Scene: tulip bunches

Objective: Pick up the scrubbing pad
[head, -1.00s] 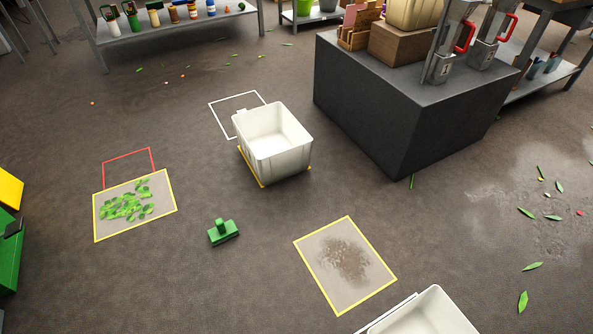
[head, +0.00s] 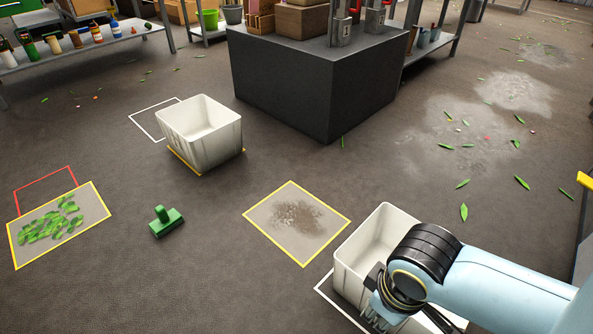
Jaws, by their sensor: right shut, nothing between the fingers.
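The scrubbing pad, a green block with an upright handle (head: 167,222), sits on the floor at the left in the head view. It lies between the leaf-covered yellow-framed square and the dirt-stained one. My right gripper (head: 405,318) is at the bottom right, over or in front of the near white bin (head: 349,262), well away from the pad. It is shut and holds nothing; its fingertips are partly cut off by the picture edge. My left gripper is not in view.
Another white bin (head: 205,146) stands behind the pad. A dark grey counter (head: 290,85) stands at the back. A yellow-framed square with a dirt patch (head: 293,217) lies right of the pad, one with green leaves (head: 85,240) lies left. The floor around the pad is clear.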

